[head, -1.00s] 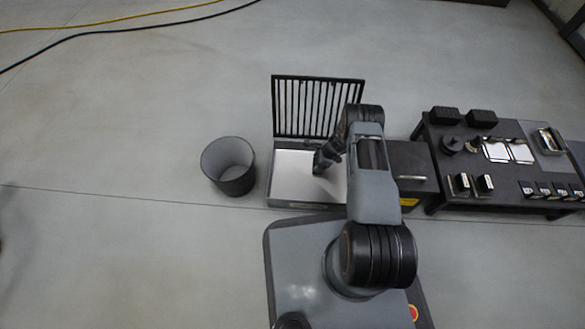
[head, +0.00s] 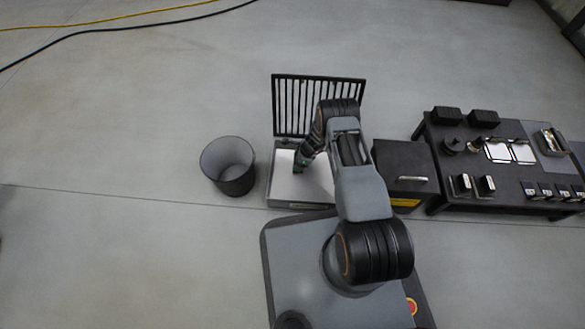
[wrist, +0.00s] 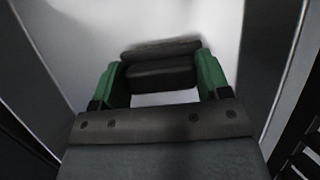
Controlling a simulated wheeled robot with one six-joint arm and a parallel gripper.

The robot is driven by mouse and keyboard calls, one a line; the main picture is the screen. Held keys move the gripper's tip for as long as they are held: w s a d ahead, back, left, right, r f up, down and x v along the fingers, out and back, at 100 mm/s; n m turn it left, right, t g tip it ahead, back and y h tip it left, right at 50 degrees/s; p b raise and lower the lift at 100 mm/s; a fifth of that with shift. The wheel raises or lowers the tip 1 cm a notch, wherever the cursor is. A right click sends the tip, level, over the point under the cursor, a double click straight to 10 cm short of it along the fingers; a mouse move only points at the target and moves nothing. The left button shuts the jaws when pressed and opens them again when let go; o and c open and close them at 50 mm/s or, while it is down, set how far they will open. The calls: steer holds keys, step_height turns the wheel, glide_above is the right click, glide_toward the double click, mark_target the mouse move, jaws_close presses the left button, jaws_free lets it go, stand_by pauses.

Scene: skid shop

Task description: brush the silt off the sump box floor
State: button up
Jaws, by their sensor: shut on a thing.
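The sump box (head: 301,205) is a low grey tray with a pale floor, its dark slatted grate (head: 290,105) standing upright at its back edge. My gripper (head: 298,168) reaches down into the box, over the left-middle part of the floor. In the wrist view, the green fingers of my gripper (wrist: 163,80) are shut on a dark block-shaped brush (wrist: 160,72). The brush is low over the pale box floor (wrist: 190,20); whether its bristles touch is hidden. A blurred dark edge shows along its far side. I cannot make out separate silt on the floor.
A dark round bin (head: 229,166) stands on the floor left of the box. A dark cabinet (head: 402,165) stands close on the right, then a low black table (head: 510,175) with small parts. The floor beyond the grate is clear up to the cables (head: 130,27).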

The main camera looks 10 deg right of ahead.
steer(key=shift+w+a, duration=0.1)
steer(key=shift+a, duration=0.35)
steer(key=shift+w+a+r, duration=0.1)
steer(key=shift+a+r, duration=0.1)
steer(key=shift+a, duration=0.05)
step_height(320, 180, up, 8)
steer(key=p, duration=0.5)
steer(key=shift+f, duration=0.15)
